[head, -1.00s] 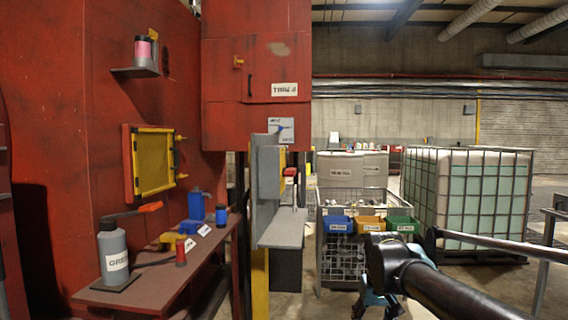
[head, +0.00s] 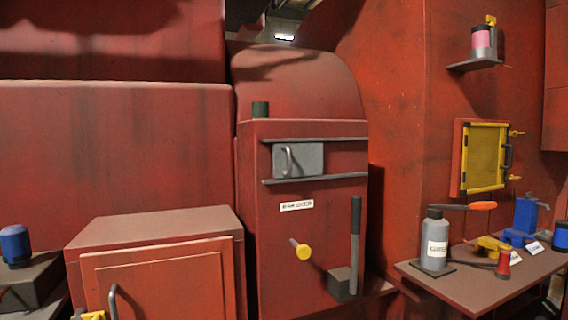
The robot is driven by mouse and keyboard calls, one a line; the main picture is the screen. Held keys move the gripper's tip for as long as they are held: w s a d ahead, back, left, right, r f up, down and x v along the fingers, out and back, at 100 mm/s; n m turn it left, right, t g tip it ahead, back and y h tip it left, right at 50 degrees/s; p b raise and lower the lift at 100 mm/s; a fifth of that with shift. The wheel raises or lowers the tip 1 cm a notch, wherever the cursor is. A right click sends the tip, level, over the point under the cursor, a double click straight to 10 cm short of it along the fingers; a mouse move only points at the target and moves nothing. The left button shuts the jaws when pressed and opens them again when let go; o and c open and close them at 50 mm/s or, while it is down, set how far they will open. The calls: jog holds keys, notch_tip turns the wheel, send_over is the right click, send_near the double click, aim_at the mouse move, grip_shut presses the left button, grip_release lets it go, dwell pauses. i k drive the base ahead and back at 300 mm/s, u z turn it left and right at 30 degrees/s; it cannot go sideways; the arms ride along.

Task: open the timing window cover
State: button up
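A small grey cover (head: 299,160) with a dark upright handle (head: 287,159) on its left side sits between two horizontal rails. It is on the front of a red housing (head: 330,215) with a rounded top, in the middle of the head view. It fits the timing window cover, though I cannot read a label that says so. It sits toward the left part of the rails, and bare red shows between the rails to its right. Whatever is behind it is hidden. My gripper is not in this view.
Below the cover are a yellow knob (head: 304,252) and a dark upright lever (head: 355,245). A red box (head: 160,280) with a handle stands at lower left. At right, a shelf (head: 480,290) holds a grey bottle (head: 434,240) and tools, below a yellow framed panel (head: 484,158).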

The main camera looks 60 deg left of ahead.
aim_at(290, 159)
jog(key=u, duration=2.7)
